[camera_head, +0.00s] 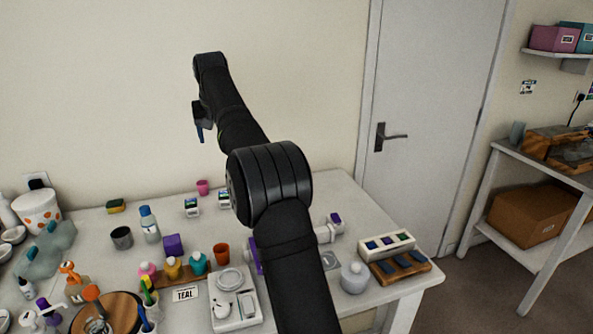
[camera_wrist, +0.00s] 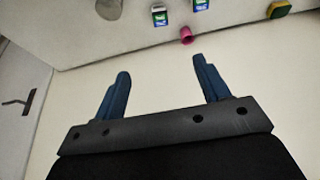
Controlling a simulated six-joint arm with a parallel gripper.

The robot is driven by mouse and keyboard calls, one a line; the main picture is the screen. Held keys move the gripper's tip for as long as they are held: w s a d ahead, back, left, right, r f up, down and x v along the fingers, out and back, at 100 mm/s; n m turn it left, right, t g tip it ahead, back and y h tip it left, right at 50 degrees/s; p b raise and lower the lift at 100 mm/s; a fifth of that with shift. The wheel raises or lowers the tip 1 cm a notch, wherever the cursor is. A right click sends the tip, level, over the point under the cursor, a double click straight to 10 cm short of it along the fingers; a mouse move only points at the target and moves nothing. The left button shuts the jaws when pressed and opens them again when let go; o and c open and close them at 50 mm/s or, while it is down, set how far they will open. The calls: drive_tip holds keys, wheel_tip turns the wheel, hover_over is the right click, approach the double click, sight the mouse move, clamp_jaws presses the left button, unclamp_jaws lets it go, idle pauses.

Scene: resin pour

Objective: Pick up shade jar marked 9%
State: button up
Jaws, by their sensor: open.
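No marking of 9% can be read in either view, so I cannot tell which thing is the shade jar marked 9%. Two small white-labelled items with green and dark blue, a left one (camera_head: 191,207) and a right one (camera_head: 223,200), stand near the back of the table. They also show at the top of the wrist view, one lower (camera_wrist: 160,16) and one at the edge (camera_wrist: 201,4). My gripper (camera_wrist: 160,68) is open, with nothing between its blue fingers. In the head view my gripper (camera_head: 200,132) is raised in front of the wall, well above the table.
A pink cup (camera_head: 203,187), a grey cup (camera_head: 122,238), a purple cube (camera_head: 173,245) and a sponge (camera_head: 116,206) stand on the table. Several coloured bottles stand behind a TEAL card (camera_head: 185,294). My arm hides part of the table's middle.

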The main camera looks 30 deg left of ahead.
drive_tip(key=m+t, duration=0.2)
approach(224, 195)
drive_tip(key=x, duration=0.4)
drive_tip(key=shift+f, duration=0.4)
drive_tip(key=shift+x, duration=3.05)
drive_tip(key=shift+w+a, duration=0.1)
drive_tip(key=c, duration=1.2)
